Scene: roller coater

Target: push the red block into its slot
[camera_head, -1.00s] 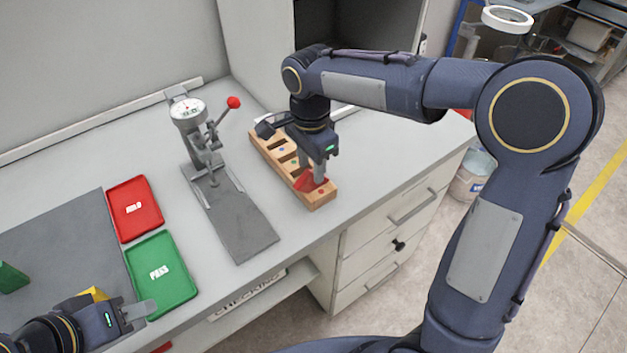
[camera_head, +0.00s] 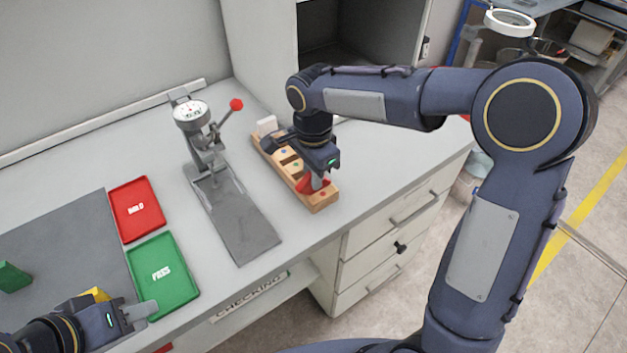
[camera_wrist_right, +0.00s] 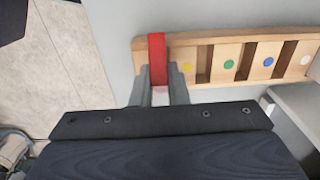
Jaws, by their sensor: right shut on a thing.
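The red block (camera_head: 311,184) is at the near end of the wooden slotted rack (camera_head: 322,206). My right gripper (camera_head: 317,182) is lowered over that end, its fingers on the block. In the right wrist view the block (camera_wrist_right: 157,58) stands between the two fingers of the right gripper (camera_wrist_right: 160,88), across the left end of the rack (camera_wrist_right: 218,52). How deep the block sits in a slot cannot be told. My left gripper (camera_head: 142,310) is low at the left, away from the rack; its finger opening is unclear.
A dial gauge stand (camera_head: 195,125) with a red-knobbed lever is left of the rack. Red (camera_head: 137,208) and green (camera_head: 162,275) trays lie further left. A white block (camera_head: 266,124) is by the rack's far end. The bench edge is close to the rack.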

